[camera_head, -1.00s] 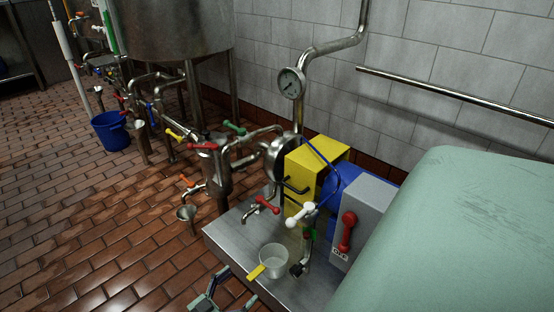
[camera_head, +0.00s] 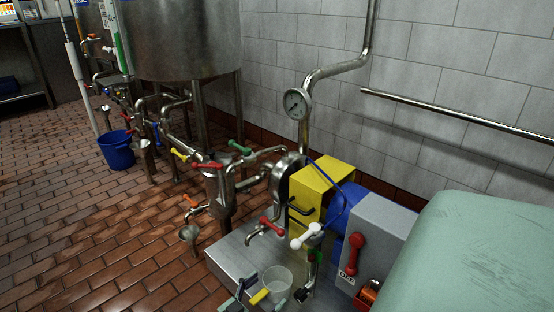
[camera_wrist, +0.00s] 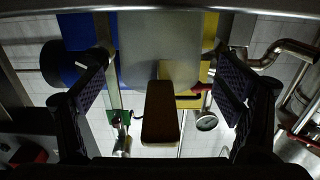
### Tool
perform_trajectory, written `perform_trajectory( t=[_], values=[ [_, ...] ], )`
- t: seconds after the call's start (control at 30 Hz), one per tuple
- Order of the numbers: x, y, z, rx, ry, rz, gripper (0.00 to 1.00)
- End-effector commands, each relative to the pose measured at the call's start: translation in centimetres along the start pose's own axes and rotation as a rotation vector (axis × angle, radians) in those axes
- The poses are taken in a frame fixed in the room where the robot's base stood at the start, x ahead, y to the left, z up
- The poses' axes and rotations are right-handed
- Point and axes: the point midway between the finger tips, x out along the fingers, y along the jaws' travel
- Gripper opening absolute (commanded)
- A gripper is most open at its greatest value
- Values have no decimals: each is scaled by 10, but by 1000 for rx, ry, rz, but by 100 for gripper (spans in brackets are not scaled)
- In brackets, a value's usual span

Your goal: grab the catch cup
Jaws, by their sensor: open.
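The catch cup (camera_head: 277,279) is a clear, whitish cup with a yellow handle (camera_head: 259,297). It stands on the steel table near its front edge, with the handle pointing to the lower left. My gripper (camera_head: 246,291) is at the bottom of the head view, beside the handle end. In the upside-down wrist view the two dark fingers are spread wide. The dark yellow-brown handle (camera_wrist: 161,115) lies between them, apart from both, and the pale cup body (camera_wrist: 158,45) shows beyond it. The gripper's lower part is cut off in the head view.
The steel table (camera_head: 232,262) also carries a red-handled tap (camera_head: 268,227), a white-handled valve (camera_head: 306,237) close behind the cup, and a grey box with a red lever (camera_head: 354,255). A mint-green rounded body (camera_head: 470,255) fills the right. Brick floor lies open at left.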

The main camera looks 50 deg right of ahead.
Motion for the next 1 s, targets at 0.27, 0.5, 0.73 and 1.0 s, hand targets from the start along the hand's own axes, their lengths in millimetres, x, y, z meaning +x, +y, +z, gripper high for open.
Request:
perform_trajectory(
  t=[0.27, 0.5, 0.73, 1.0],
  values=[
    [0, 0, 0, 0, 0, 0, 66],
    [0, 0, 0, 0, 0, 0, 50],
    [0, 0, 0, 0, 0, 0, 35],
    [0, 0, 0, 0, 0, 0, 17]
  ],
)
